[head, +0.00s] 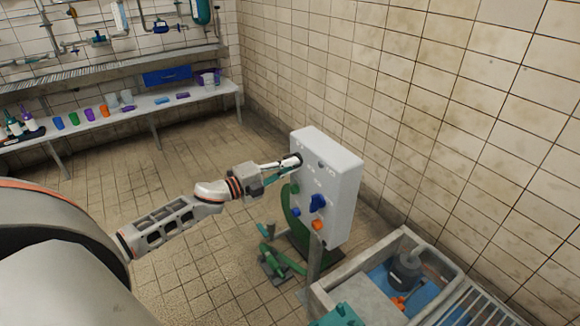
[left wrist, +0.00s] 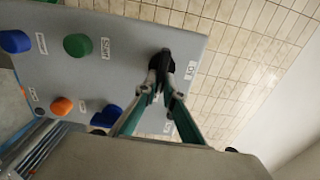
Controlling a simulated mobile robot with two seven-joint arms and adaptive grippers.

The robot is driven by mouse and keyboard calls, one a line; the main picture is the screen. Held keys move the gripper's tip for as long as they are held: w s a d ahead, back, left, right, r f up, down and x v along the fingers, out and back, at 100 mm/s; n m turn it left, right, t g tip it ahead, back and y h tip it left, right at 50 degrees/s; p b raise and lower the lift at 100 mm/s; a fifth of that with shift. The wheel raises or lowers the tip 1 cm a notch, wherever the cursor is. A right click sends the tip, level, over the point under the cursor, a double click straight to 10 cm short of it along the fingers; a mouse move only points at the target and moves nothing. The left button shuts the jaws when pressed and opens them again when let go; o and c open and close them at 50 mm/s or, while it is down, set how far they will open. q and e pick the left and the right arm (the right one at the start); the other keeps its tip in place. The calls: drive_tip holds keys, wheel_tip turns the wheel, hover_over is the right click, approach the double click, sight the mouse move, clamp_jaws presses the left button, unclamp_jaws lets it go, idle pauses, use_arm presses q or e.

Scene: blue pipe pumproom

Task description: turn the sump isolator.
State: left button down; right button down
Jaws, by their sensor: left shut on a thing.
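A grey control box (head: 335,185) stands on a post, with several knobs on its front; it also fills much of the left wrist view (left wrist: 130,75). My left gripper (head: 291,163) is at the box's upper left corner, its fingers shut on a black knob (left wrist: 165,56). The fingers cover part of that knob. Below it are a green knob (head: 294,188) and a blue knob (head: 296,211). A larger blue handle (head: 317,203) and an orange knob (head: 317,225) sit to their right. My right gripper is not in view.
A grey-walled basin (head: 375,292) with dark equipment (head: 405,268) stands right of the box. Green machinery (head: 275,262) is on the floor beneath it. A bench (head: 140,107) with coloured cups lies along the back wall. The tiled floor between is clear.

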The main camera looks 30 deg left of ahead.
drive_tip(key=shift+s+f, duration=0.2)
use_arm(q)
drive_tip(key=c, duration=2.2)
unclamp_jaws()
drive_tip(key=shift+o, duration=0.2)
drive_tip(key=v, duration=1.2)
